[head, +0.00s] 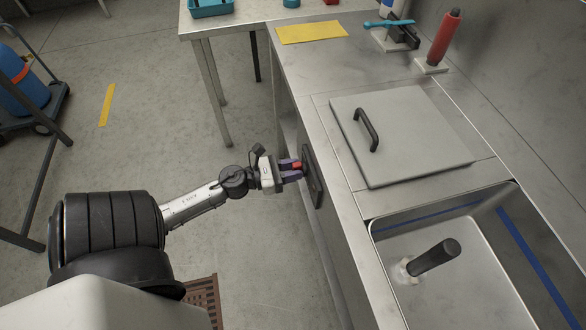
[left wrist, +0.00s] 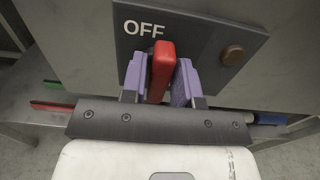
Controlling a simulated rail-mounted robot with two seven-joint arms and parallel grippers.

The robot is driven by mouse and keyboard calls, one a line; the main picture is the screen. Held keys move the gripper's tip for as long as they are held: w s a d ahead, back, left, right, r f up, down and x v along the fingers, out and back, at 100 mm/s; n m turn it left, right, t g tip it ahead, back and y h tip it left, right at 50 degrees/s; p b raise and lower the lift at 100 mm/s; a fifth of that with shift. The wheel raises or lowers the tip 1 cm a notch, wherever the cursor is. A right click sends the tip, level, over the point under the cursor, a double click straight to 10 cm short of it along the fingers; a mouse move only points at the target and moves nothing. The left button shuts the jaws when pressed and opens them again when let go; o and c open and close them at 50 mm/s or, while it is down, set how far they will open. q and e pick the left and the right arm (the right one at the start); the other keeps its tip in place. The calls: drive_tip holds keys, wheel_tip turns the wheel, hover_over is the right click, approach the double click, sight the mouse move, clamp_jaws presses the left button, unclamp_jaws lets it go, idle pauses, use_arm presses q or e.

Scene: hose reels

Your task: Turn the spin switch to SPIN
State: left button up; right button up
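The spin switch is a red lever (left wrist: 161,72) on a dark plate (left wrist: 208,40) fixed to the front of the metal counter. The left wrist view shows the lever close to upright, by the word OFF and partly in front of its last letter. My left gripper (head: 297,167) reaches the plate from the left in the head view. Its two purple fingers stand on either side of the lever, with narrow gaps seeming to show beside it. The SPIN label cannot be seen. My right gripper is in neither view.
The counter carries a grey lid (head: 405,135) with a black handle and an open sink (head: 480,225). A yellow sheet (head: 311,32) and a red bottle (head: 445,38) are farther back. A brown round knob (left wrist: 232,55) is right of the lever. The floor left of the counter is mostly clear.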

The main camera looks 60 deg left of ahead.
use_arm(q)
clamp_jaws()
